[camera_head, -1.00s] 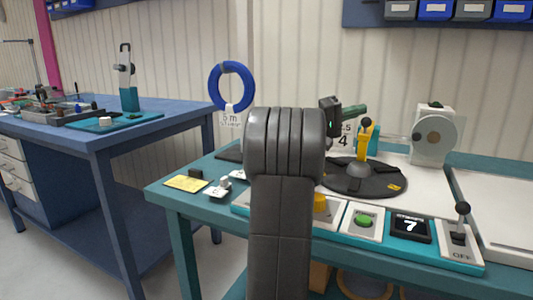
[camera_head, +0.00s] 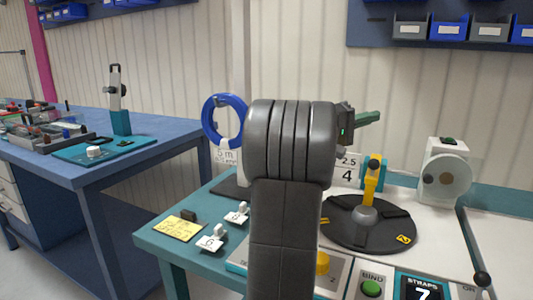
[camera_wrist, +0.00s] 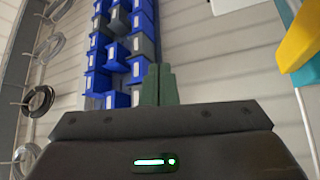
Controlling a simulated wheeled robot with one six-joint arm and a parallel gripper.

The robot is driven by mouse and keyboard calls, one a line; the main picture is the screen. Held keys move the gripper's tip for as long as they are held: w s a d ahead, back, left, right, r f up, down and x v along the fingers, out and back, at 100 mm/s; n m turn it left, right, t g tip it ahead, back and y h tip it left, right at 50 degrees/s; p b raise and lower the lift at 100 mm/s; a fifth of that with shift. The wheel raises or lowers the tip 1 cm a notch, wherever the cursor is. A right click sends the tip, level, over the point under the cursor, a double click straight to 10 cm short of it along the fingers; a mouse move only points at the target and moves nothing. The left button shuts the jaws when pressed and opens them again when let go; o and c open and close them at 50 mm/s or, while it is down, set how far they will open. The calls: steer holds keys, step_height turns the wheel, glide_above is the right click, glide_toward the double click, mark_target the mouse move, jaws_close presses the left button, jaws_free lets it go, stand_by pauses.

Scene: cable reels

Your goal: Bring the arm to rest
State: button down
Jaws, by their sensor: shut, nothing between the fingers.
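My gripper's green fingers (camera_head: 369,117) show in the head view to the right of my dark grey arm, above the back of the teal bench. In the wrist view the two green fingers (camera_wrist: 158,85) lie side by side, shut with nothing between them. My arm covers the middle of the head view and hides part of the bench behind it. The gripper is apart from everything, in free air in front of the white wall.
The teal bench carries a black turntable (camera_head: 367,222) with a yellow lever (camera_head: 372,180), a white reel unit (camera_head: 446,175) and a green button (camera_head: 371,288). Bins (camera_head: 447,30) hang above. A blue table (camera_head: 80,165) is at left.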

steer(key=w+d+r+n+y+p, duration=0.3)
steer(key=w+p, duration=0.3)
steer(key=p, duration=1.2)
steer(key=shift+n, duration=0.8)
steer(key=shift+w+f+p, duration=0.15)
steer(key=shift+f+p, duration=0.05)
steer(key=shift+p, duration=0.15)
